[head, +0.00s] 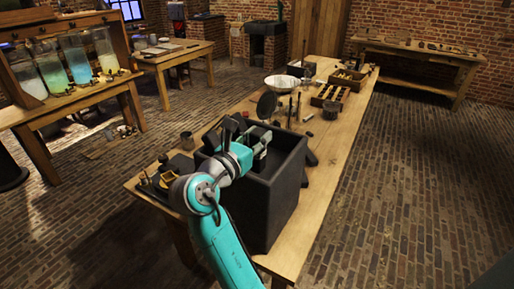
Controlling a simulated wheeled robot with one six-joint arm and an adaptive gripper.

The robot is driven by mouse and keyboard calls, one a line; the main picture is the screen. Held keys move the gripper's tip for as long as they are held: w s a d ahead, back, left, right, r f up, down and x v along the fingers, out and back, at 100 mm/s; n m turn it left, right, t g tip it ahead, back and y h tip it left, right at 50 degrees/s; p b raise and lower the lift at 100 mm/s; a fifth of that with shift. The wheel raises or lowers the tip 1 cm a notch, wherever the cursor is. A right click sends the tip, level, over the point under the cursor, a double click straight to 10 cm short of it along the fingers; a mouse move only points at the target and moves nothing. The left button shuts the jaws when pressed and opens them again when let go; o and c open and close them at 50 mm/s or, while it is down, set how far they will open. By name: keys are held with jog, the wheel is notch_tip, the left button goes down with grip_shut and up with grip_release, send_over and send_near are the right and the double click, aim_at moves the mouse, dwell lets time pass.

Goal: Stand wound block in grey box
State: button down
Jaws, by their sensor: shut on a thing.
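The grey box (262,205) is a large, dark, open-topped box on the near part of the long wooden table. My gripper (256,143) is over the box's opening, near its far left side. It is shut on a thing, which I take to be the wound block. The block is too small and dark here to make out, and the gripper and wrist partly hide it. I cannot tell whether it touches the box. The box's floor is mostly hidden by my arm and the near walls.
The long table (336,135) carries a white bowl (280,84), a round dark disc (266,104), a wooden compartment tray (330,96) and small dark items beyond the box. Large jars (79,58) stand on the left table.

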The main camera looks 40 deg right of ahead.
jog(key=shift+f, duration=1.65)
jog(key=c, duration=0.8)
grip_release()
jog(key=shift+f, duration=0.15)
jog(key=shift+a+r, duration=0.1)
jog(key=shift+r, duration=0.1)
jog(key=v, duration=1.1)
jog(key=shift+s+a, duration=0.2)
jog(key=shift+a, duration=0.15)
